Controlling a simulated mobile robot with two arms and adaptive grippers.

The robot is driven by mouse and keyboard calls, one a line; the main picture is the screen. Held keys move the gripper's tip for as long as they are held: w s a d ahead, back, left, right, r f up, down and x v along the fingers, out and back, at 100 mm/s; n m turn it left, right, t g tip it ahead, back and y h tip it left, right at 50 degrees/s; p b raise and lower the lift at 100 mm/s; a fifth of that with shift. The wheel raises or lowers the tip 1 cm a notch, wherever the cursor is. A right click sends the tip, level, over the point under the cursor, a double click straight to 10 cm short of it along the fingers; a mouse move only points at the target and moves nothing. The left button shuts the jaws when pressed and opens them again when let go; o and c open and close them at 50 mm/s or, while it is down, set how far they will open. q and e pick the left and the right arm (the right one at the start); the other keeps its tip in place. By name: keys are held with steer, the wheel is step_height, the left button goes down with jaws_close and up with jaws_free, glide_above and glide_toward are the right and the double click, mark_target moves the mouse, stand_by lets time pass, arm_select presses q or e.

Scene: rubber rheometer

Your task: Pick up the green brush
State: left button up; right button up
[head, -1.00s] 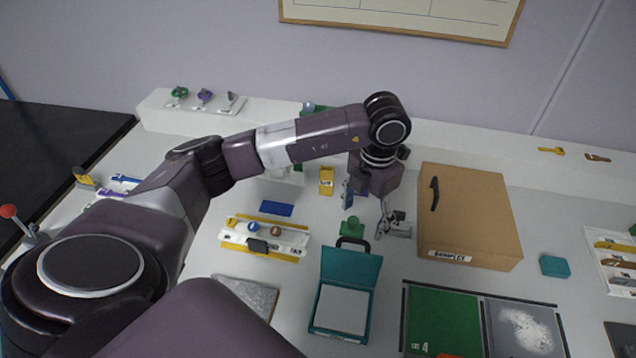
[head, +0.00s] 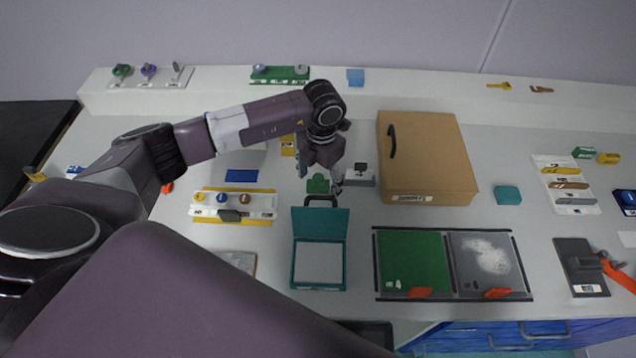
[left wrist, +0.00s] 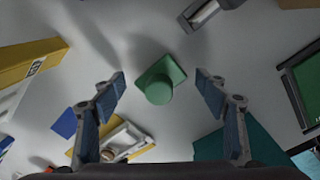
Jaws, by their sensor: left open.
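The green brush (head: 318,185) is a small green block with a round knob on top. It lies on the white table just behind the open teal case (head: 341,249). My left gripper (head: 320,175) is open and empty above it. In the left wrist view the brush (left wrist: 160,83) shows between the two spread fingers (left wrist: 161,88), apart from both. My right gripper is not in view.
A brown box (head: 430,160) with a black handle stands right of the gripper. A small grey item (head: 360,178) lies close by, between brush and box. A white rack with coloured knobs (head: 262,204) is to the left. Green and grey mats (head: 413,258) lie in front.

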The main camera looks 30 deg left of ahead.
mark_target(319, 177)
arm_select(q)
steer(key=c, duration=1.1)
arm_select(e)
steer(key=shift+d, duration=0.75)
arm_select(q)
steer(key=shift+r, duration=0.1)
steer(key=shift+r, duration=0.1)
